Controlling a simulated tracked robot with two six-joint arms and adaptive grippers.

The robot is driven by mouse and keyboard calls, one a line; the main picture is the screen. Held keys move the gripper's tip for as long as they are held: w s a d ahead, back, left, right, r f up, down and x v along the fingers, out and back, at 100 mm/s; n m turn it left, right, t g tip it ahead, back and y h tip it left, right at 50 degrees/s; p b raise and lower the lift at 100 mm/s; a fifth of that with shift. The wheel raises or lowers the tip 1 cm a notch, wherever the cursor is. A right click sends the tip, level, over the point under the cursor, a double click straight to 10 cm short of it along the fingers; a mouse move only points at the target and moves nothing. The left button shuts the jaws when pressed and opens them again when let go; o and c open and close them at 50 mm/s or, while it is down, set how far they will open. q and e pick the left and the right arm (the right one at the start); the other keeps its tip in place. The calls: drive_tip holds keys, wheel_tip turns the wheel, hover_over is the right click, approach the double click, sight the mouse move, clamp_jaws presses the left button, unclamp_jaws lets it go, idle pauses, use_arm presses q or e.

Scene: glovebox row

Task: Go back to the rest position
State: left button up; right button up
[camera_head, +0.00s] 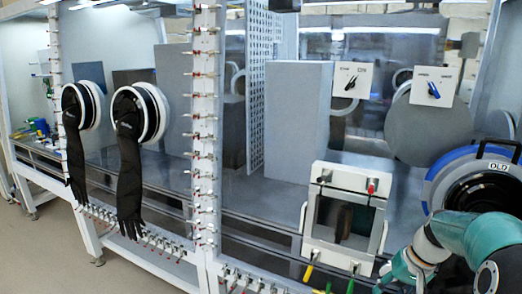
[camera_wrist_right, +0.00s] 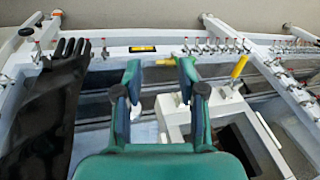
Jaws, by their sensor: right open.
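My right arm (camera_head: 470,238) comes in at the lower right of the head view, in front of the round blue-rimmed port marked OLD (camera_head: 433,185). My right gripper (camera_wrist_right: 158,75) shows in the right wrist view with its two teal fingers spread apart. Nothing is between the fingers. It is beside the small white hatch frame (camera_wrist_right: 178,118), which also shows in the head view (camera_head: 307,228). My left arm and left gripper are in neither view.
Two black gloves (camera_head: 130,170) hang from round ports on the left. A white post (camera_head: 205,120) carries several clamps. Two knob panels, one with a black knob (camera_head: 351,80) and one with a blue knob (camera_head: 434,86), are on the window. Open floor (camera_head: 40,250) lies at the lower left.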

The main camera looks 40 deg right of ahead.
drive_tip(key=w+a+f+n+g+y, duration=0.2)
drive_tip(key=w+a+f+n+y, duration=0.3)
drive_tip(key=a+f, duration=0.55)
drive_tip(key=w+a+f+n+g, duration=0.2)
drive_tip(key=w+a+f, duration=0.55)
drive_tip(key=a, duration=0.65)
drive_tip(key=s+a+f+n+g, duration=0.1)
drive_tip(key=s+a+f, duration=0.25)
drive_tip(key=a, duration=0.35)
drive_tip(key=s+a+f+n+h, duration=0.1)
drive_tip(key=s+a+f+n, duration=0.15)
drive_tip(key=a+f, duration=0.3)
drive_tip(key=s+a+f+n+g, duration=0.1)
drive_tip(key=s+a+f, duration=0.3)
drive_tip(key=a, duration=0.3)
drive_tip(key=w+t, duration=0.1)
drive_tip(key=w+m+t, duration=0.1)
drive_tip(key=w, duration=0.1)
drive_tip(key=w+t, duration=0.1)
drive_tip(key=shift+w+d+f+m+h, duration=0.25)
drive_tip(key=shift+w+f+m+h, duration=0.05)
drive_tip(key=shift+w+f+m, duration=0.1)
drive_tip(key=shift+s, duration=0.1)
